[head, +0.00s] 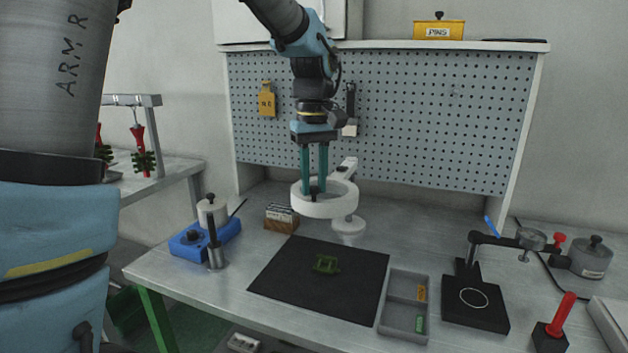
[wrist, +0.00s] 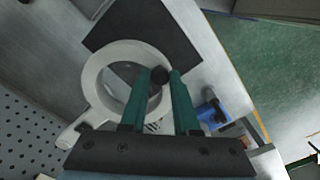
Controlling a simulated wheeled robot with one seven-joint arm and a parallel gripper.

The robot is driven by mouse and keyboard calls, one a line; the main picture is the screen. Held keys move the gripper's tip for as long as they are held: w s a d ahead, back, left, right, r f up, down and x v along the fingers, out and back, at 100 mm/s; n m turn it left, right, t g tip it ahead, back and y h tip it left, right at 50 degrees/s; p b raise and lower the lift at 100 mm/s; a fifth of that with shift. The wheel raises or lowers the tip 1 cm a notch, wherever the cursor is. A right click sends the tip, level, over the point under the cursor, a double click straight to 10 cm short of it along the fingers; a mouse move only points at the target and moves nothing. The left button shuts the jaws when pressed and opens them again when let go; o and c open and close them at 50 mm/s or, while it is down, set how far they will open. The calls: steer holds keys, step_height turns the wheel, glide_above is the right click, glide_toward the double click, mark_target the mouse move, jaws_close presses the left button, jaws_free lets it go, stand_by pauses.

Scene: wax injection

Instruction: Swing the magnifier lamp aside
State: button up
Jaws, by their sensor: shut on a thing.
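The magnifier lamp is a white ring head (head: 325,203) on a white arm (head: 345,168), above the back of the bench near the pegboard. It also shows in the wrist view (wrist: 92,84), with the dark mat seen beyond it. My gripper (head: 314,190) reaches down from above with green fingers on either side of a small dark knob (wrist: 158,75) at the ring's rim. The fingers are shut on this knob. In the wrist view my gripper (wrist: 160,80) hides part of the ring's near side.
A black mat (head: 275,277) with a small green piece (head: 326,264) lies in front of the lamp. A grey tray (head: 392,318) and a black stand (head: 490,312) are to the right. A blue-based device (head: 190,243) and a card box (head: 281,224) are to the left.

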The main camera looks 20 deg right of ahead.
jaws_close()
stand_by(0.8)
